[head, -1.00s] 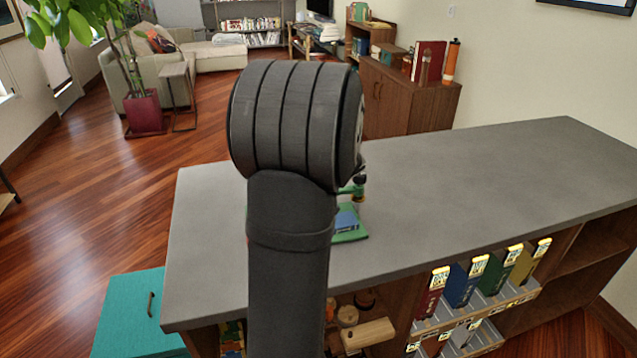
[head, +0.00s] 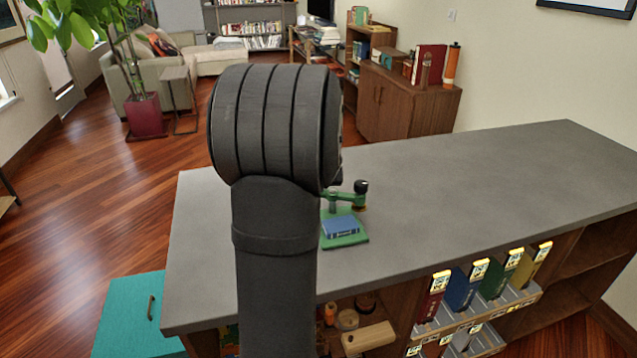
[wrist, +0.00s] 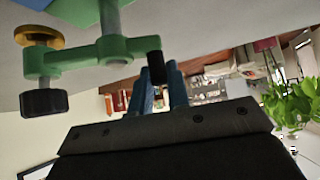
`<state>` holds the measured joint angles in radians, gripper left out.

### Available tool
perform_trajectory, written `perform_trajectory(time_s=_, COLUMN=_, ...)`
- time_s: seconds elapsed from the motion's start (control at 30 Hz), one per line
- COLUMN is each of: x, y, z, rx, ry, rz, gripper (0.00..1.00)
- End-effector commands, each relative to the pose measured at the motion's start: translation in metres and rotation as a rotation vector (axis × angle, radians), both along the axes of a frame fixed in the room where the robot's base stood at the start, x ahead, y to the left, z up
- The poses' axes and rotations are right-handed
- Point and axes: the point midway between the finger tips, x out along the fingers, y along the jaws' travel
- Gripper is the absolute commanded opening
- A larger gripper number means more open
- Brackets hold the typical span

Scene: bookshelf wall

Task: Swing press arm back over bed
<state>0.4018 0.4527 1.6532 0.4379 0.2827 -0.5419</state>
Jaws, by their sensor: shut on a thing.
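A small press stands on the grey counter, partly hidden behind my arm in the head view. Its green bed (head: 348,241) carries a blue book-shaped block (head: 341,226). Its green press arm (head: 340,194) lies toward the back of the bed, with a black knob (head: 361,187) at its right end. In the wrist view the press arm (wrist: 100,52) crosses the upper left, with a black knob (wrist: 45,102), a yellow disc (wrist: 38,36) and a black peg (wrist: 156,67) at the other end. My gripper (wrist: 162,74) is shut on this peg; the head view hides the gripper.
The grey counter (head: 480,180) is clear to the right of the press. Shelves below hold several upright coloured books (head: 463,287) and a wooden block (head: 368,338). A teal cabinet (head: 137,315) stands at the lower left.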

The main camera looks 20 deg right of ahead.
Motion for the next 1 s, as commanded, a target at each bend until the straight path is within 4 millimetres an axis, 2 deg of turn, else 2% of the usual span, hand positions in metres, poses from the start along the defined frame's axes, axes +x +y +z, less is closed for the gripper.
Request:
perform_trajectory(time_s=0.5, x=0.0007, y=-0.0004, z=0.0005, rx=-0.001, ry=-0.001, rz=-0.009, gripper=0.00)
perform_trajectory(time_s=0.53, x=0.0007, y=-0.0004, z=0.0005, rx=-0.001, ry=-0.001, rz=-0.009, gripper=0.18)
perform_trajectory(time_s=0.63, x=0.0006, y=-0.0004, z=0.0004, rx=-0.001, ry=-0.001, rz=-0.009, gripper=0.37)
perform_trajectory(time_s=1.0, x=-0.0018, y=0.0002, z=0.0028, rx=0.000, ry=-0.001, rz=-0.010, gripper=0.38)
